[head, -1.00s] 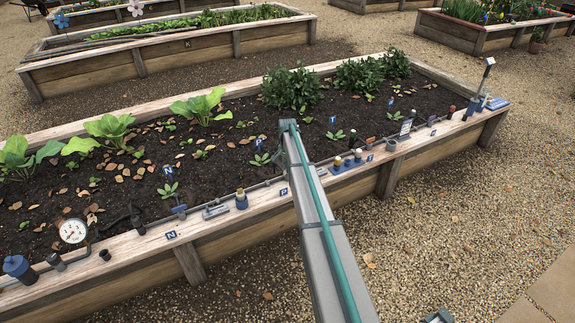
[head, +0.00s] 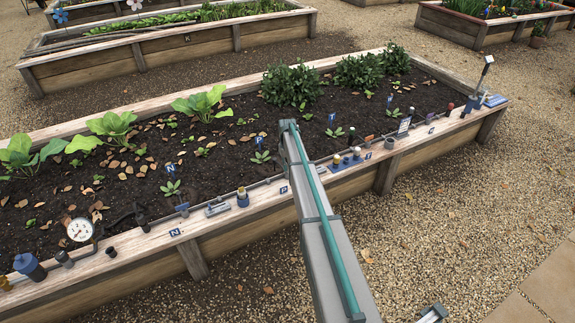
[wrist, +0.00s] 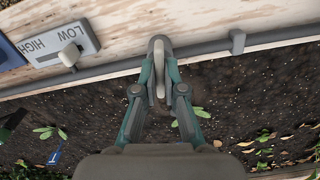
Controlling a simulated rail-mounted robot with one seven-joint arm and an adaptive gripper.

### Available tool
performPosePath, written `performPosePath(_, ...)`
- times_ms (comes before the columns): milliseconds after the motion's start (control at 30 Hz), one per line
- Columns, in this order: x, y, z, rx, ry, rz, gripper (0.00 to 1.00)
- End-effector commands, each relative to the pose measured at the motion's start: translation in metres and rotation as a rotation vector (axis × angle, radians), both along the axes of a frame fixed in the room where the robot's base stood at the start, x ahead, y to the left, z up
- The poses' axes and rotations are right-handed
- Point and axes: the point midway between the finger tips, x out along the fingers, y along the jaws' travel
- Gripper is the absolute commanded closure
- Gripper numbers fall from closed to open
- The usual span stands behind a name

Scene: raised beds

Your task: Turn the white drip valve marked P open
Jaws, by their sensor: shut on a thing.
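In the wrist view, my gripper (wrist: 159,88) is shut on the pale, whitish lever of a drip valve (wrist: 159,72). The lever stands upright between the two teal fingers, on the grey drip pipe (wrist: 115,67) along the wooden rim. In the head view, a blue tag marked P (head: 284,189) sits on the bed's front rim, just left of my arm. My arm hides the gripper and the valve in that view. The tag does not show in the wrist view, and any mark on the valve cannot be read.
A grey LOW/HIGH slider plate (wrist: 62,46) lies on the rim left of the valve. Seedlings and leafy plants (head: 112,124) grow in the soil. Gravel in front is open.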

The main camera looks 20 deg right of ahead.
Motion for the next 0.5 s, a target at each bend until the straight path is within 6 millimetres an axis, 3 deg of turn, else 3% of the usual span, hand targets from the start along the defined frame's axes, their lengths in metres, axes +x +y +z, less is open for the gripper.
performPosePath(500,-0.0001,0.0000,-0.0002,0.000,0.000,0.197,1.00)
